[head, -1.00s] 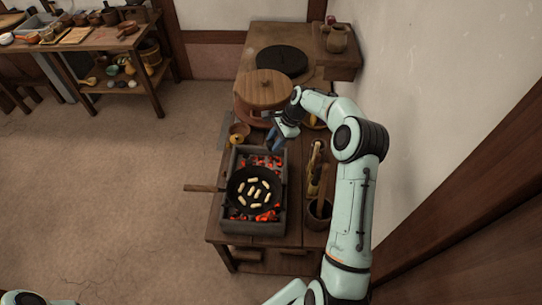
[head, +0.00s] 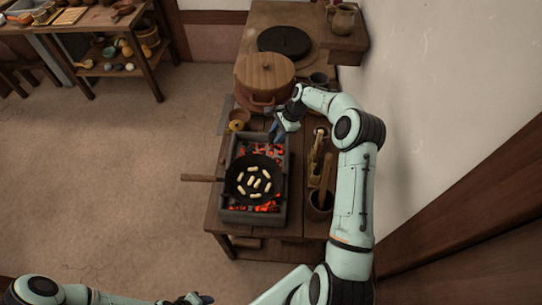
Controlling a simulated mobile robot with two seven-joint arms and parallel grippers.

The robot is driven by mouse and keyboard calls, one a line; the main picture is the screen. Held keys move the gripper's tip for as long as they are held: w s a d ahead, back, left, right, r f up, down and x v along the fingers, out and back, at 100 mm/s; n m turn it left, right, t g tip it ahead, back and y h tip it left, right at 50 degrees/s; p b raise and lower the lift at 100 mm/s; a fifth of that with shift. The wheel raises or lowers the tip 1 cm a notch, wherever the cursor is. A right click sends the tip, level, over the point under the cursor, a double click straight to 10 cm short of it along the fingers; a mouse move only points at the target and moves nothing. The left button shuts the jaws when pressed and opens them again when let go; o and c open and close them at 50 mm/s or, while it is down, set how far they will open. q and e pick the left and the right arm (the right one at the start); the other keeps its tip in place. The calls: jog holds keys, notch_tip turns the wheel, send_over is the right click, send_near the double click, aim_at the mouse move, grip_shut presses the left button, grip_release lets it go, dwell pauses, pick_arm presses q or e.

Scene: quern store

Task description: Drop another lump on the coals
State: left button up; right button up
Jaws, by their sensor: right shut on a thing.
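A grey rectangular brazier (head: 226,213) stands on the wooden counter, with glowing red coals (head: 268,207) in it. A black pan (head: 236,193) with several pale finger-shaped pieces sits over the coals, its wooden handle pointing left. Coals show at the far and near ends, beside the pan. My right gripper (head: 277,133) is above the brazier's far right corner, fingers pointing down. It is shut on a small lump, which the fingers mostly hide. My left gripper (head: 202,299) shows only partly at the bottom edge; its jaws are too small to read.
A holder with wooden utensils (head: 318,205) stands right of the brazier, under my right arm. A wall bounds the right side. Open floor (head: 120,180) lies to the left.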

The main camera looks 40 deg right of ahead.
jog(key=shift+w+f, duration=0.15)
jog(key=shift+f, duration=0.7)
jog(key=shift+a, duration=0.1)
jog(key=shift+w+a, duration=0.2)
jog(key=shift+a, duration=0.1)
jog(key=o, duration=1.1)
jog(key=shift+c, duration=0.2)
jog(key=v, duration=1.3)
jog(key=shift+r, duration=0.2)
